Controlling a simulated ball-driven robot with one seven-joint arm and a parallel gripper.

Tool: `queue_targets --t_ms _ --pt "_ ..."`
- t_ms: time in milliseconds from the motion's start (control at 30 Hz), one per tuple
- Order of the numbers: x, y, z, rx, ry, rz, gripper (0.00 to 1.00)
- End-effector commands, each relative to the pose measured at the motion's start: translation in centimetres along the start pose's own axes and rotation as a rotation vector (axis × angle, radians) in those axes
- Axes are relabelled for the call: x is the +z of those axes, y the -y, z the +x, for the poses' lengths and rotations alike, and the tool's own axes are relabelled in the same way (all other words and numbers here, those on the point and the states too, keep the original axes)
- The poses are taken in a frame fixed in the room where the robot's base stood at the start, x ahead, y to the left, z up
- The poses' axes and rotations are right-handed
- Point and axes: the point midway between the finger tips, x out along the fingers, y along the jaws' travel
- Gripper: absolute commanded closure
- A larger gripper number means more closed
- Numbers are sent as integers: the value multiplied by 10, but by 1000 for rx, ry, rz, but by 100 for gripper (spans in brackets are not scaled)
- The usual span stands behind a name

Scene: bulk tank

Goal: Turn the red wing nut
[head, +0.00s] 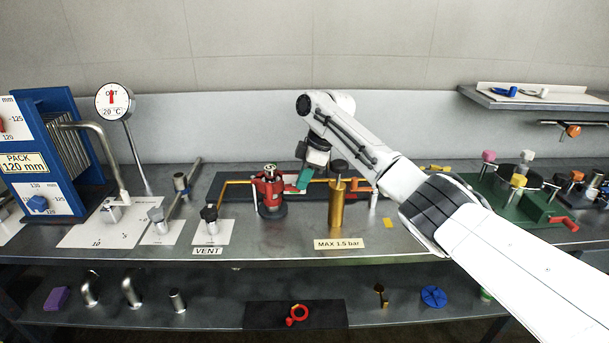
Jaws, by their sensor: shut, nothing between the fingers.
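A red fitting (269,187) with a pale, green-marked top stands on a dark round base near the middle of the bench. Its red parts look like the wing nut, but the wings are too small to make out clearly. My gripper (303,181) is at the end of my white arm, pointing down just right of the red fitting. It is shut and empty. A teal piece shows at its tip, close beside the red fitting; I cannot tell whether they touch.
A brass post (336,205) with a dark knob stands right of the fitting, close under my arm. A blue plate pack (60,150) and a dial gauge (114,101) stand left. A green board (510,195) with knobs lies right. A red ring-shaped part (297,314) lies on the lower shelf.

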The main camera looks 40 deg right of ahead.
Motion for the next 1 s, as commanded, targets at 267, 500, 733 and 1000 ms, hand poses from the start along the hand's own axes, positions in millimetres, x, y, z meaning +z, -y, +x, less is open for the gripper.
queue_targets --t_ms 267,500,733,1000 --pt "2 0 0 -2 -2 0 100" --pt "10 0 4 -2 -1 1 100" --pt "11 0 4 0 0 0 100" --pt "9 0 0 0 0 0 100"
